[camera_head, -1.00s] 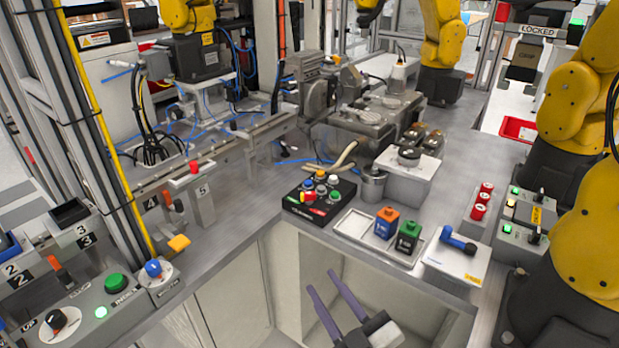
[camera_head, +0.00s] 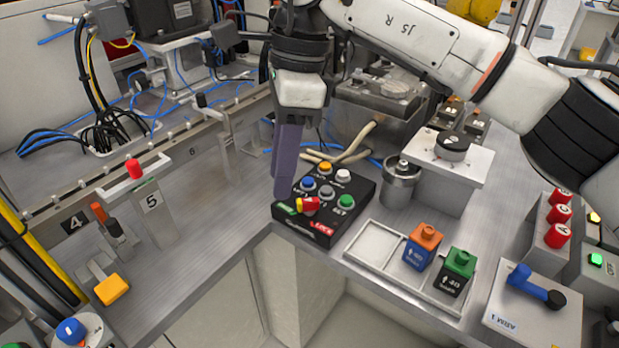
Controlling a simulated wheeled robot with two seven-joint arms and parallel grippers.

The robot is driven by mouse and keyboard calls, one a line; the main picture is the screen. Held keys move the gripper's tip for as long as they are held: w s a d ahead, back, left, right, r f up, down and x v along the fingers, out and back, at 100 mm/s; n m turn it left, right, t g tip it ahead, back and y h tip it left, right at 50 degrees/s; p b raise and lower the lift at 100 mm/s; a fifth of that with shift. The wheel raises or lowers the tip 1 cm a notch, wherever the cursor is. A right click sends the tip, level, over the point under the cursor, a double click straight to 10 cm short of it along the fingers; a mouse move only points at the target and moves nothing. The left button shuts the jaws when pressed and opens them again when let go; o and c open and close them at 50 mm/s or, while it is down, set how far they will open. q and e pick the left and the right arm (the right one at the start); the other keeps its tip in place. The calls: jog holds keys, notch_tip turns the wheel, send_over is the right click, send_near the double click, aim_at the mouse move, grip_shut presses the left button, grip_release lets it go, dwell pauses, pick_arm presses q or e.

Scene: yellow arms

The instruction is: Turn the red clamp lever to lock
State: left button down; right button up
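The red clamp lever (camera_head: 309,204), with a yellow part at its left end, is at the front of a black control box (camera_head: 359,205). A green label (camera_head: 286,209) is on its left and a red LOCK label (camera_head: 322,227) is at its front right. My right gripper (camera_head: 283,192) points down just left of and behind the lever, its purple fingers close to the box's left edge. The fingers overlap in this view, so their gap is hidden. Contact with the lever cannot be told. My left gripper is not in view.
Several push buttons, one of them blue (camera_head: 309,184), stand close behind and beside the lever. A tray (camera_head: 373,247) with orange (camera_head: 422,246) and green (camera_head: 458,272) blocks is right of the box. A metal cylinder (camera_head: 401,186) stands behind right. Bare bench lies left of the box.

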aim_at(309, 200)
jog(key=w+d+r+t+h, duration=0.1)
jog(key=w+d+r+h, duration=0.1)
jog(key=w+d, duration=0.15)
jog(key=f, duration=0.9)
jog(key=shift+s+d+f, duration=0.2)
grip_shut()
